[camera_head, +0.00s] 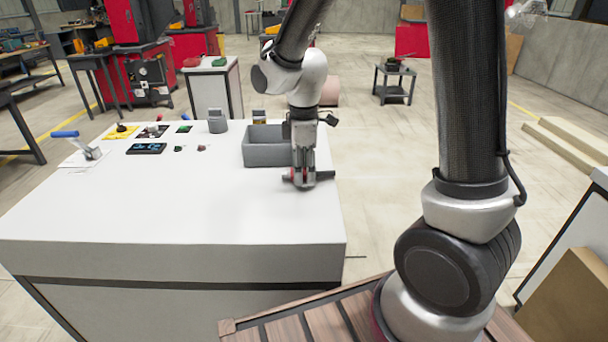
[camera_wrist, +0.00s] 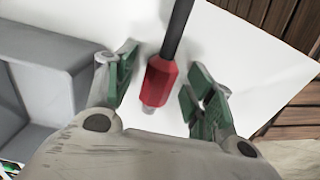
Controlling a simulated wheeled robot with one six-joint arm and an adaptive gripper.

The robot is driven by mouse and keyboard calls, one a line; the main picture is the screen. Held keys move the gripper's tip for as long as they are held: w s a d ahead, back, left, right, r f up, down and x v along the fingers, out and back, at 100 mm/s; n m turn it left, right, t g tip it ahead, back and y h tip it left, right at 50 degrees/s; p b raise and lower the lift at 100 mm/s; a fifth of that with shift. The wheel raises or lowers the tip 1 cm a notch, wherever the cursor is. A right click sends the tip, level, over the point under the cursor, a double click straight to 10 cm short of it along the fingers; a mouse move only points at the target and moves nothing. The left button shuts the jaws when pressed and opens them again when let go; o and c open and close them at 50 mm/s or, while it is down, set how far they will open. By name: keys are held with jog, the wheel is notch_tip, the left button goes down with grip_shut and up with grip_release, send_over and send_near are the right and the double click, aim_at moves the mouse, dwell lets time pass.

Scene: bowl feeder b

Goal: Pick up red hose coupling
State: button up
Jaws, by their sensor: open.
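The red hose coupling (camera_wrist: 160,82) lies on the white table top, with a dark hose or rod (camera_wrist: 179,28) running from one end and a light metal tip at the other. In the wrist view it sits between the two green-padded fingers of my gripper (camera_wrist: 160,88), with a gap on each side. My gripper is open. In the head view my gripper (camera_head: 303,180) points down at the table's right edge area, and only a bit of the red coupling (camera_head: 288,178) and dark ends show around it.
A grey open bin (camera_head: 262,155) stands just behind and left of my gripper; its wall is close in the wrist view (camera_wrist: 45,65). Several small parts and a blue-handled clamp (camera_head: 90,148) lie at the table's left. The table's front (camera_head: 170,210) is clear.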

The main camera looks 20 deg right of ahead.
grip_shut()
